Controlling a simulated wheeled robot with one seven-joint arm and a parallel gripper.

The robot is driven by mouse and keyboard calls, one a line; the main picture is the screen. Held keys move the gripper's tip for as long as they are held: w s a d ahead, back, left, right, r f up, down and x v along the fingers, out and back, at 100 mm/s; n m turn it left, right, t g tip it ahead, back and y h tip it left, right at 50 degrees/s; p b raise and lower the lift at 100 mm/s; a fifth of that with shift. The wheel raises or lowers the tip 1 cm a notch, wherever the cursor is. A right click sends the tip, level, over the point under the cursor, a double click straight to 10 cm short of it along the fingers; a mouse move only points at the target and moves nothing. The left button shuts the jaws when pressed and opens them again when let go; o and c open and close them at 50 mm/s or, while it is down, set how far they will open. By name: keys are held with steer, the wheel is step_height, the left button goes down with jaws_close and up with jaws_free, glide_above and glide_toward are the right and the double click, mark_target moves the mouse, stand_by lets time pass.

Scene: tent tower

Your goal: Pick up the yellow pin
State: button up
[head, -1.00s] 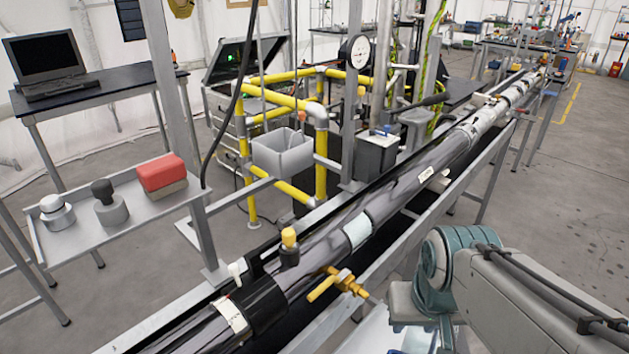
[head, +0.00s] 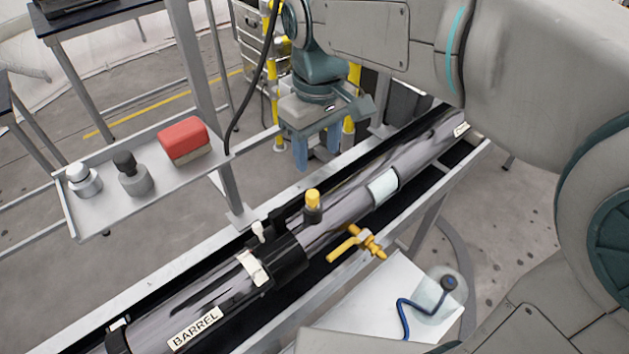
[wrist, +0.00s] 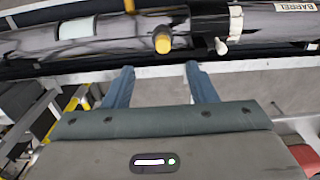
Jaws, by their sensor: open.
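The yellow pin (head: 313,197) stands upright in a dark socket on top of the long grey barrel (head: 350,208). In the wrist view the yellow pin (wrist: 162,43) shows beyond my fingers, about midway between them. My gripper (head: 318,160) is open and empty, with its blue fingers pointing down. In the head view it is above and behind the pin, apart from it. The fingers also show in the wrist view (wrist: 158,72). Nothing hides the pin's head; its lower part is inside the socket.
A yellow valve handle (head: 358,243) sticks out of the barrel's near side. A small white peg (head: 257,231) stands left of the pin. A shelf (head: 107,215) at left carries a red-topped block (head: 184,140) and two knobbed weights. A metal post rises behind the barrel.

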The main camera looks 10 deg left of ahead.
mark_target(312, 193)
step_height(312, 193, down, 8)
steer(key=shift+w+a+f+p, duration=0.15)
steer(key=shift+f+p, duration=0.15)
steer(key=shift+f, duration=0.6)
steer(key=shift+s+a+f+p, duration=0.1)
steer(key=shift+a+f+p, duration=0.15)
steer(key=shift+f, duration=0.6)
steer(key=shift+w+a+f+p, duration=0.1)
steer(key=shift+f+p, duration=0.25)
steer(key=shift+f, duration=0.55)
steer(key=c, duration=1)
